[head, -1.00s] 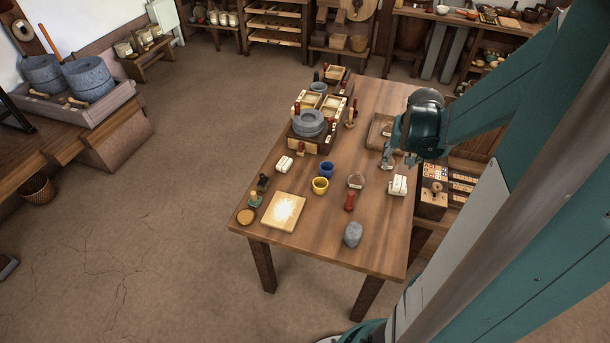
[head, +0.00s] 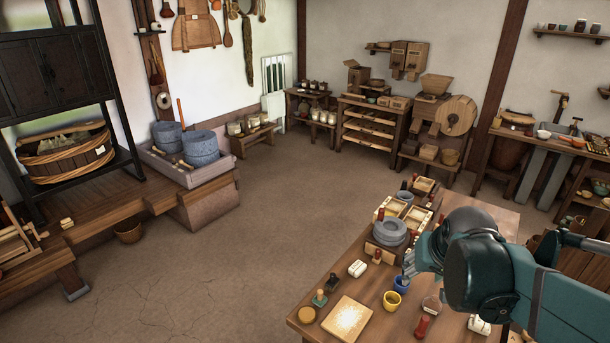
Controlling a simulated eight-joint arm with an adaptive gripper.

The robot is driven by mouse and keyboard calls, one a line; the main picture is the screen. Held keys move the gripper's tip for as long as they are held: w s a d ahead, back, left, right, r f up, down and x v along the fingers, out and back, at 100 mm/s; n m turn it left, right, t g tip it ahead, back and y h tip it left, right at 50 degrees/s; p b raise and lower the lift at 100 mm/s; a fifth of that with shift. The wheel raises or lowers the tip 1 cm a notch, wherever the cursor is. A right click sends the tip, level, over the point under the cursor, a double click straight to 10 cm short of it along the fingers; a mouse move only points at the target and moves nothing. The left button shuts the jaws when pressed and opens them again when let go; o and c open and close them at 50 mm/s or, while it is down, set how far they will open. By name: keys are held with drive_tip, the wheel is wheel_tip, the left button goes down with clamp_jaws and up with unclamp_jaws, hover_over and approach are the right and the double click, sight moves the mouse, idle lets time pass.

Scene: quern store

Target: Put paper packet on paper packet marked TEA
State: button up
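Two small white paper packets with tied bands are on the wooden table (head: 385,335). One packet (head: 357,268) lies left of the millstone, behind the pale square board. The other packet (head: 479,325) lies at the lower right, partly under my arm in the picture. I cannot read a TEA mark on either. My gripper (head: 408,264) appears above the table beside the grey millstone and the blue cup, between the two packets in the picture. Its fingers are small and partly hidden by its own body, so I cannot tell whether they are open or hold anything.
Trays (head: 418,218) stand behind the millstone. The floor at left is open.

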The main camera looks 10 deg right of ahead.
drive_tip(key=s+a+r+n+t+y, duration=0.1)
drive_tip(key=s+a+r+n, duration=0.1)
drive_tip(key=a, duration=0.5)
drive_tip(key=s+a+r+n+t, duration=0.1)
drive_tip(key=s+a+r, duration=0.1)
drive_tip(key=s+a, duration=0.3)
drive_tip(key=a, duration=0.3)
drive_tip(key=shift+a+r+n+y, duration=0.3)
drive_tip(key=shift+r+n+y, duration=0.05)
drive_tip(key=shift+n+y, duration=0.05)
